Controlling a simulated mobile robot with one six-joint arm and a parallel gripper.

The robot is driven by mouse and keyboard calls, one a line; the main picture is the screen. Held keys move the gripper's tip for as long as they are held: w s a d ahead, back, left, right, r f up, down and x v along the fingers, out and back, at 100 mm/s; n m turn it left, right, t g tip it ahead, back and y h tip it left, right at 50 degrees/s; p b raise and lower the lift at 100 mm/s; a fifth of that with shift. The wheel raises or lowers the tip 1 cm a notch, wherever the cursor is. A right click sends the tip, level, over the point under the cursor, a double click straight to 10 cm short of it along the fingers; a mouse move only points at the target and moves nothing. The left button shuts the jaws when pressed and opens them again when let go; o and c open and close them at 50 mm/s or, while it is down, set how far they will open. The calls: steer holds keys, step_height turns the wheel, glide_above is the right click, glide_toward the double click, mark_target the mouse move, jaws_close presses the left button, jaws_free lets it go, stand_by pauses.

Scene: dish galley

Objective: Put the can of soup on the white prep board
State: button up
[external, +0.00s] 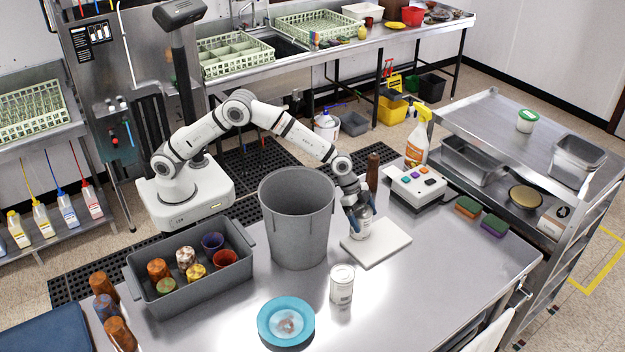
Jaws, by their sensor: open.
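The white prep board (384,245) lies flat on the steel table. A pale can (362,229) stands upright at its far left part, partly covered by my gripper. A second can (342,285), white-labelled with a metal top, stands upright on the bare table in front of the board. The labels are too small to read, so I cannot tell which can is the soup.
A tall grey bin (297,220) stands left of the board. A grey tub (184,296) with several cups and cans is further left. A blue bowl (286,318) sits in front. A button box (418,186) and spray bottle (418,137) stand behind. The table's right front is clear.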

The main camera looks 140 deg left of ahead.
steer(key=shift+s+r, duration=0.15)
steer(key=shift+r, duration=0.3)
steer(key=b+v, duration=0.2)
steer(key=v, duration=0.9)
steer(key=shift+r, duration=0.15)
steer(key=shift+d, duration=0.15)
